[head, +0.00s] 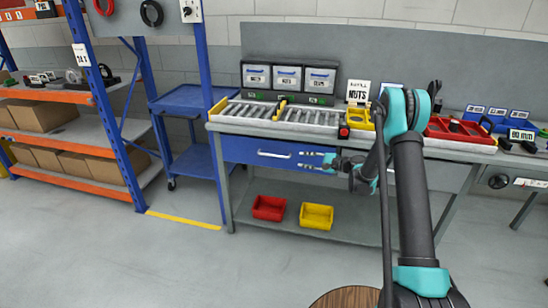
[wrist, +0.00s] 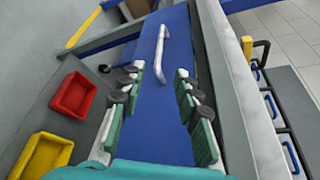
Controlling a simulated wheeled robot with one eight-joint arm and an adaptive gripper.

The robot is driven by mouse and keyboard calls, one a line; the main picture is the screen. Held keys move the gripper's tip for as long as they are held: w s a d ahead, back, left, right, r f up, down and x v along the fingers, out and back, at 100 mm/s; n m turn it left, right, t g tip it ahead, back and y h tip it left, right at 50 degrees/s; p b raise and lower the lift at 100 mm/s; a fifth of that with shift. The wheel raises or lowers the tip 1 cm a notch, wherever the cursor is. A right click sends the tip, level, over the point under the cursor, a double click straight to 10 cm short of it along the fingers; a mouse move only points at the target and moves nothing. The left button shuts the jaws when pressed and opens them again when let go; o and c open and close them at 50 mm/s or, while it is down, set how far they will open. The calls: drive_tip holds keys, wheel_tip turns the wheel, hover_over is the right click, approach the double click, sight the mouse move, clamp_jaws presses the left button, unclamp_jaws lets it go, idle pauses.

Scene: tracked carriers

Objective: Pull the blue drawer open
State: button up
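The blue drawer (head: 237,150) sits under the workbench top and looks shut. Its white bar handle (head: 273,155) runs level across the front. In the wrist view the blue drawer front (wrist: 160,118) fills the middle and the handle (wrist: 161,52) stands out from it. My gripper (head: 302,160) is in front of the drawer, just right of the handle's right end. In the wrist view my gripper (wrist: 158,74) has its fingers wide apart, with the handle's near end between the fingertips in the picture. It holds nothing; I cannot tell whether it touches the drawer.
The bench top (head: 215,127) carries roller trays and bins above the drawer. A red bin (head: 269,208) and a yellow bin (head: 316,216) stand on the lower shelf. A blue cart (head: 190,165) and an orange-blue rack (head: 110,130) are at left.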

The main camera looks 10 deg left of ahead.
sight(277, 156)
drive_tip(key=x, duration=1.7)
drive_tip(key=shift+w+a+f, duration=0.1)
drive_tip(key=shift+a, duration=0.05)
drive_tip(key=shift+c, duration=0.4)
clamp_jaws()
